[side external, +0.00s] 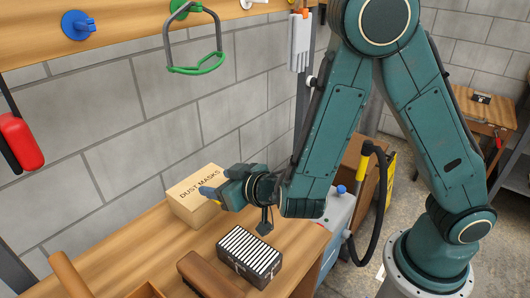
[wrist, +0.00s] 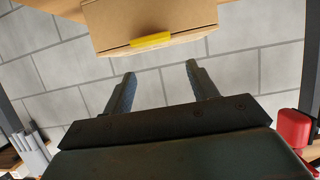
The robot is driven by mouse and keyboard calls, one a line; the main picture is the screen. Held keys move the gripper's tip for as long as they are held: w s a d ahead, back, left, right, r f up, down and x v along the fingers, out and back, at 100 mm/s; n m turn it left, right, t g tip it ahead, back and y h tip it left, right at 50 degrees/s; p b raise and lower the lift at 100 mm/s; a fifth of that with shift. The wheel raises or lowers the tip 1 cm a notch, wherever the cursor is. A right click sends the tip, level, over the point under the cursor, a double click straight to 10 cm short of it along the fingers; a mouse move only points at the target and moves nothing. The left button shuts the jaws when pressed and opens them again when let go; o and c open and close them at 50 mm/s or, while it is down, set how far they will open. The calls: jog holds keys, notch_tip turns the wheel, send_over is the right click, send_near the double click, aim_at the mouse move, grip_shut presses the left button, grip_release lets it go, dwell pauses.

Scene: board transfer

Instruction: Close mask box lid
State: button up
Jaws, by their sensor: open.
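The mask box (side external: 190,205) is a tan cardboard box marked "DUST MASKS", standing on the wooden bench against the block wall. In the wrist view the box (wrist: 150,18) fills the top centre, with a yellow tab (wrist: 150,40) along one edge. Its lid looks down or nearly so in the side view, but I cannot tell whether it is fully shut. My gripper (side external: 212,193) is at the right side of the box, with its fingers overlapping the box in the picture. In the wrist view my gripper (wrist: 160,70) is open and empty, its blue-padded fingers spread below the tab.
A black-and-white striped block (side external: 250,250) lies on the bench (side external: 145,245) in front of the box. A brown piece (side external: 207,275) lies beside it.

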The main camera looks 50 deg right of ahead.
notch_tip(320, 180, up, 8)
jog(key=s, duration=0.2)
jog(key=shift+s, duration=0.3)
dwell(0.5)
dwell(0.4)
